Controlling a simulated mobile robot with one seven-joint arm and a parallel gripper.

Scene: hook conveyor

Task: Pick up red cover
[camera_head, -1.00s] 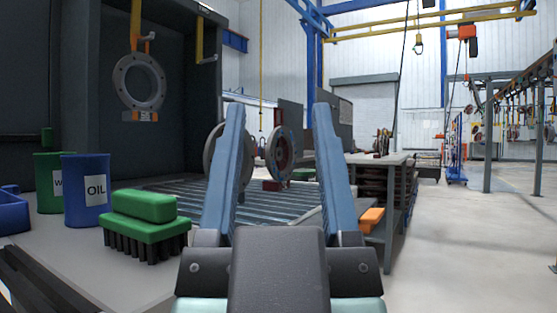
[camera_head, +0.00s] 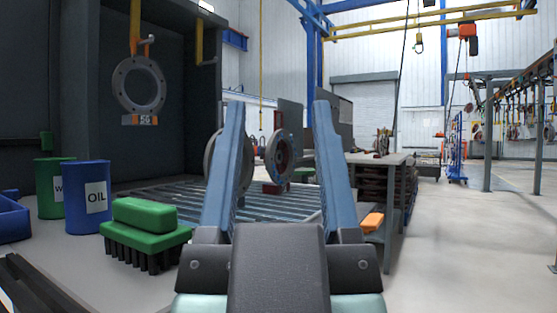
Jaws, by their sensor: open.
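A round cover with a reddish inner face (camera_head: 281,155) stands upright on the slatted grate, seen between the fingers of my gripper (camera_head: 278,108). Its rim is grey with bolt holes. My gripper is open and empty, its two blue fingers pointing forward and up in front of the grate. The cover appears beyond the fingers, and I see no contact. A second grey disc (camera_head: 212,160) stands to its left, partly hidden by the left finger.
A grey ring (camera_head: 139,84) hangs from a yellow hook at the upper left. A green brush (camera_head: 145,232), a blue OIL can (camera_head: 87,196) and a green can (camera_head: 52,184) stand on the left counter. A grey table (camera_head: 378,160) is on the right. The floor farther right is open.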

